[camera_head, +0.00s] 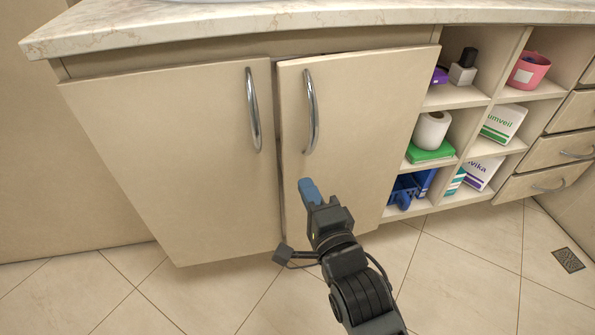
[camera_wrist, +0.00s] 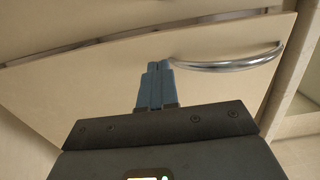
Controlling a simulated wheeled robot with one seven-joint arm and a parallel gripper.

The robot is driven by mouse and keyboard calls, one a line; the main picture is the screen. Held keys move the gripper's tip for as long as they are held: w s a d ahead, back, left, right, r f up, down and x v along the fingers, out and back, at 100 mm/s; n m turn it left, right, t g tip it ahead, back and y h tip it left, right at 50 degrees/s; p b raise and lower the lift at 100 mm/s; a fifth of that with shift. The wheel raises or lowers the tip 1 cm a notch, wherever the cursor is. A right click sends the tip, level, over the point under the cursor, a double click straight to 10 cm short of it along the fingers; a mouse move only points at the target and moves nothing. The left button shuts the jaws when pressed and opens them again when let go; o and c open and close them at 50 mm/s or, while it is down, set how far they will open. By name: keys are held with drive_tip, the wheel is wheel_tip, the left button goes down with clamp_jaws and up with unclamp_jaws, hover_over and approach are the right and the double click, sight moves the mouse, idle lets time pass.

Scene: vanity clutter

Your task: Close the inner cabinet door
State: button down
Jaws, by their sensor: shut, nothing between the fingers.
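Two beige cabinet doors hang side by side under the counter. The right door (camera_head: 355,120) is the one next to the open shelves; which one counts as inner is not marked. It looks nearly flush, with a narrow dark gap along its left edge. The left door (camera_head: 170,150) also looks about shut. My gripper (camera_head: 304,183) has its blue fingers together and empty, in front of the right door's lower left part, below its handle (camera_head: 312,112). In the wrist view, the fingertips (camera_wrist: 158,68) are close to the handle's end (camera_wrist: 235,64); contact is unclear.
Open shelves (camera_head: 460,97) with bottles, a paper roll and boxes stand right of the doors. Drawers (camera_head: 545,150) are farther right. The marble counter (camera_head: 300,15) overhangs above. The tiled floor (camera_head: 470,260) in front is clear.

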sight(292, 160)
drive_tip(key=b+x, duration=0.1)
drive_tip(key=x, duration=0.4)
drive_tip(key=shift+w+a, duration=0.1)
drive_tip(key=shift+w, duration=0.05)
drive_tip(key=shift+w+a, duration=0.2)
drive_tip(key=shift+w, duration=0.25)
drive_tip(key=shift+x, duration=1.35)
